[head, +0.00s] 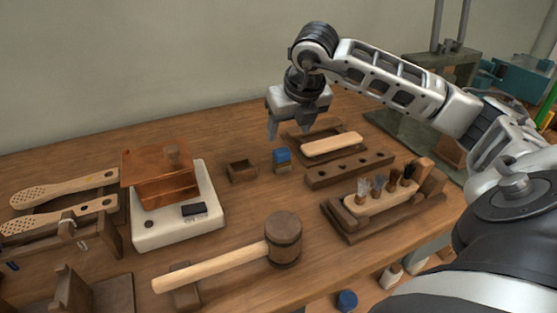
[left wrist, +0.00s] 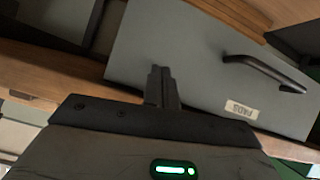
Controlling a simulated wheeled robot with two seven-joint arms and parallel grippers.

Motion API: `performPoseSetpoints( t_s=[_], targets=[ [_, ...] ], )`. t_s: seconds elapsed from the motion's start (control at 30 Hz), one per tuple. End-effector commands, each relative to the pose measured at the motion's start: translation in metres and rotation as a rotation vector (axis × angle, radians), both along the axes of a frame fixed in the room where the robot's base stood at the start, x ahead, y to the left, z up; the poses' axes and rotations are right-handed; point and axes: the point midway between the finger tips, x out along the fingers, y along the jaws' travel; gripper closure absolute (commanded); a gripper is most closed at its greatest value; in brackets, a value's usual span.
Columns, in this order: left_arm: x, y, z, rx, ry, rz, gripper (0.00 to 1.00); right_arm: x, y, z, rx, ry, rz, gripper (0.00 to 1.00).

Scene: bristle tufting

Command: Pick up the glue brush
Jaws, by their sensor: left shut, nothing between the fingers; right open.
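I cannot make out for certain which thing is the glue brush. My right gripper (head: 289,131) is open and empty, pointing down above the table. It is just above a small blue-topped block (head: 282,156) in the picture, apparently not touching it. My left gripper (left wrist: 162,86) shows only in the left wrist view, with its fingers together and empty, in front of a grey drawer (left wrist: 200,70).
A wooden mallet (head: 284,240) lies at the front. A white scale (head: 178,228) bears a copper-coloured box (head: 160,178). A small open wooden box (head: 241,171), a holed wooden bar (head: 350,170) and a pale brush back (head: 332,144) surround the blue-topped block. Wooden paddles (head: 65,188) lie left.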

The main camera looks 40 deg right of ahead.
Motion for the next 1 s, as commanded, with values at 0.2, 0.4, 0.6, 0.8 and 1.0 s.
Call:
performPoseSetpoints(
  t_s=[0.2, 0.4, 0.6, 0.8, 1.0],
  targets=[
    [0.0, 0.0, -0.001, 0.001, -0.001, 0.0, 1.0, 0.016, -0.004, -0.044, 0.004, 0.004, 0.003, 0.38],
    [0.0, 0.0, 0.0, 0.001, -0.002, -0.001, 1.0, 0.024, -0.006, -0.061, 0.004, 0.0, 0.005, 0.38],
    [0.0, 0.0, 0.002, 0.001, -0.002, -0.001, 1.0, 0.031, -0.009, -0.079, 0.005, 0.004, 0.004, 0.38],
    [0.0, 0.0, 0.002, 0.0, -0.002, 0.0, 1.0, 0.042, -0.013, -0.105, 0.005, 0.002, 0.005, 0.38],
    [-0.001, 0.0, 0.0, 0.001, 0.004, -0.001, 1.0, 0.044, -0.014, -0.11, 0.003, 0.0, 0.006, 0.38]
  ],
)
